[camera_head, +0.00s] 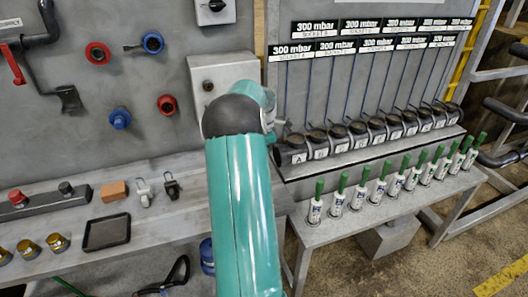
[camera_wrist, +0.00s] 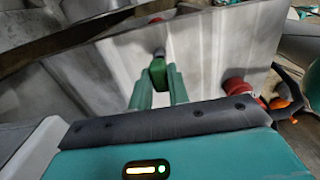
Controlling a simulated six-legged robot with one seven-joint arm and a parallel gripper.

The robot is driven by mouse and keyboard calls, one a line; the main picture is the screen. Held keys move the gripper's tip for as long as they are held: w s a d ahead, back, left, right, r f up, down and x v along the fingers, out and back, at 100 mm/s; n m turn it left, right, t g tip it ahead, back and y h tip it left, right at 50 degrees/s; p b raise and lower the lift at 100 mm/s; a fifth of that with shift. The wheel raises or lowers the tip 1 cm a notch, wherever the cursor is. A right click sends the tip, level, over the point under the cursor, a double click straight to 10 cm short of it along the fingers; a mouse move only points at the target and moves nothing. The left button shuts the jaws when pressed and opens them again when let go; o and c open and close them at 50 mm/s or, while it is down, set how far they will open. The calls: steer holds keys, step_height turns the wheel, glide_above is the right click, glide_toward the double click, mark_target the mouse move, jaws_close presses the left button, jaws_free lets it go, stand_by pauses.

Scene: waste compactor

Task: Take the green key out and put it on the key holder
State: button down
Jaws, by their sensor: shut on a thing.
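In the wrist view my gripper (camera_wrist: 159,85) has its two green fingers closed around the green key (camera_wrist: 157,72). The key's green head sits between the fingertips, and its far end points toward a pale grey metal surface (camera_wrist: 210,50). I cannot tell whether the key is still in a lock or free of it. In the head view my teal arm reaches forward to the grey box (camera_head: 221,72) on the wall panel, and it hides the gripper and the key. I cannot make out the key holder for certain in either view.
A red knob (camera_wrist: 236,88) is right of the fingers in the wrist view. Red and blue valve wheels (camera_head: 98,54) are on the wall panel. A black tray (camera_head: 107,232) lies on the bench (camera_head: 160,218). Several green-topped white bottles (camera_head: 338,199) line the right shelf.

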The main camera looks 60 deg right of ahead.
steer(key=shift+f, duration=1.35)
stand_by(0.8)
steer(key=c, duration=1.3)
jaws_free()
steer(key=shift+r, duration=0.1)
steer(key=shift+c, duration=0.2)
steer(key=shift+r, duration=3.4)
